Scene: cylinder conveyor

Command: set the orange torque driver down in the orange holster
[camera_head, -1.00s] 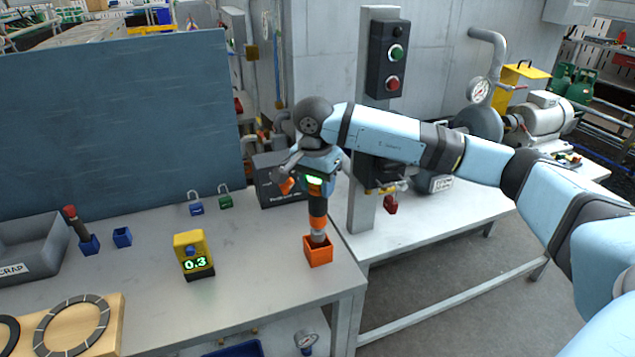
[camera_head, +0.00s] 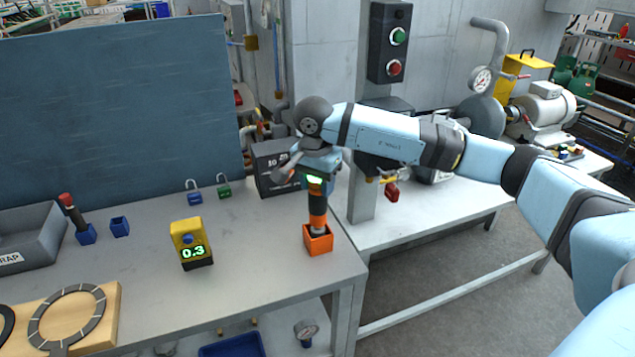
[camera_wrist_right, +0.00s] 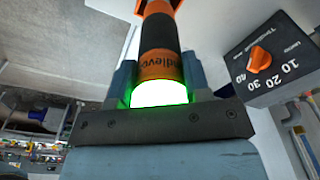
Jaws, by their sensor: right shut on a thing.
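The orange and black torque driver (camera_head: 317,207) is upright, with a green glow at its top. My right gripper (camera_head: 315,180) is shut on the driver's upper end. The driver's lower end is inside the opening of the orange holster (camera_head: 318,245), which stands near the table's right edge. Whether its tip touches the bottom is hidden by the holster's walls. In the right wrist view, the driver (camera_wrist_right: 160,45) is between the two fingers, and the glow is bright at the jaws. My left gripper is not in view.
A yellow device reading 0.3 (camera_head: 190,243) stands left of the holster on the grey table (camera_head: 255,285). A dark box (camera_head: 272,168) is behind the gripper; an orange-knobbed box (camera_wrist_right: 270,60) shows in the wrist view. Padlocks, blue holders and a scrap bin (camera_head: 30,235) are further left.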

